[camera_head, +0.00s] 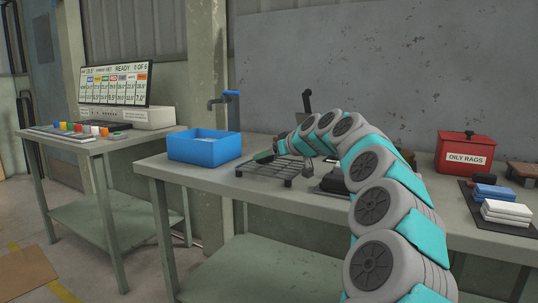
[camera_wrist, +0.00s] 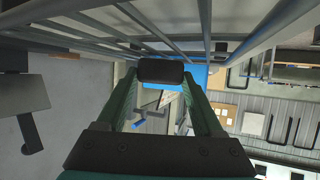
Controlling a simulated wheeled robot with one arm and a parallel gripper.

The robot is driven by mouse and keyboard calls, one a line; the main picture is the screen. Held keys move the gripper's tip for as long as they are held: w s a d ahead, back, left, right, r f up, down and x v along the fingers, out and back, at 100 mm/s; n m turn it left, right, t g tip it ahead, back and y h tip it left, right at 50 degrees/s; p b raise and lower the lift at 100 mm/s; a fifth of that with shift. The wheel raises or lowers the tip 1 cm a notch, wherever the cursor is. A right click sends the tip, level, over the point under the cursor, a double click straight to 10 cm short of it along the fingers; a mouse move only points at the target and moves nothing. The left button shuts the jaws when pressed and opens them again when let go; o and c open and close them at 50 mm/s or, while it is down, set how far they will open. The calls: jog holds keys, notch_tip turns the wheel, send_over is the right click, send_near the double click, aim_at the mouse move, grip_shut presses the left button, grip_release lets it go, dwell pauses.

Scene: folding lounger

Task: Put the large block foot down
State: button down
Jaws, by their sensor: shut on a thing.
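My gripper (camera_wrist: 161,75) has two green fingers and is shut on a small black block (camera_wrist: 161,71), seen end-on between the fingertips. I take this block for the large block foot, but its full shape is hidden. In the head view, my gripper (camera_head: 264,156) is low at the dark wire rack (camera_head: 268,173) on the bench, its green fingers pointing left. The held block is too small to tell there. In the wrist view, the rack's bars (camera_wrist: 190,22) run close along the top. I cannot tell whether the block touches the rack or bench.
A blue basin (camera_head: 204,147) with a tap stands left of the rack. A dark device (camera_head: 334,181) is partly hidden behind my arm. A bare bench strip (camera_head: 215,183) lies in front.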

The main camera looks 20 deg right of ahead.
jog(key=shift+f, duration=0.2)
jog(key=shift+c, duration=0.2)
grip_release()
jog(key=shift+r, duration=0.1)
